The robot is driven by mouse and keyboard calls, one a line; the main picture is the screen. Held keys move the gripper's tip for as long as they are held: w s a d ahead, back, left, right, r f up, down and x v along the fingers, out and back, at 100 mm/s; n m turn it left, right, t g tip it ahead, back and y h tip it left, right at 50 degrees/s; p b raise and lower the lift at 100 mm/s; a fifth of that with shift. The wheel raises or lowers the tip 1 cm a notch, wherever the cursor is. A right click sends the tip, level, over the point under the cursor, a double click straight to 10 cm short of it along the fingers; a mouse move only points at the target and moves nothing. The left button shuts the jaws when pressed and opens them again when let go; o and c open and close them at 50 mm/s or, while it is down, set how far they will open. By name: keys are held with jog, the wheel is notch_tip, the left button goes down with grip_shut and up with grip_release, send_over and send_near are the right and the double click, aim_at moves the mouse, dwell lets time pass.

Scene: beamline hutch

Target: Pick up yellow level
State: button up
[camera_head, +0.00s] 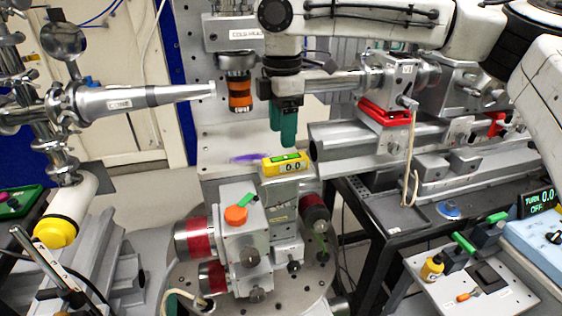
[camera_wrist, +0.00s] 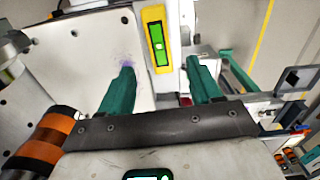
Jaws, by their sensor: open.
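In the wrist view the yellow level (camera_wrist: 157,40) stands lengthwise, ahead of and between the two green fingertips. My gripper (camera_head: 284,128) points down above the level and slightly behind it in the head view. It also shows in the wrist view (camera_wrist: 160,75), with its green fingers apart and nothing between them. The level appears clear of both fingers.
An orange-banded cylinder (camera_head: 240,95) hangs just left of my gripper. A silver tapered nozzle (camera_head: 150,97) reaches in from the left. A block with an orange knob (camera_head: 236,214) stands in front of the level. A rail with a red-based mount (camera_head: 385,115) is at right.

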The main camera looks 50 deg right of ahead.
aim_at(281, 159)
notch_tip(281, 159, down, 2)
jog(key=shift+w+f, duration=0.1)
jog(key=shift+f, duration=2.8)
jog(key=shift+c, duration=0.5)
jog(key=c, duration=1)
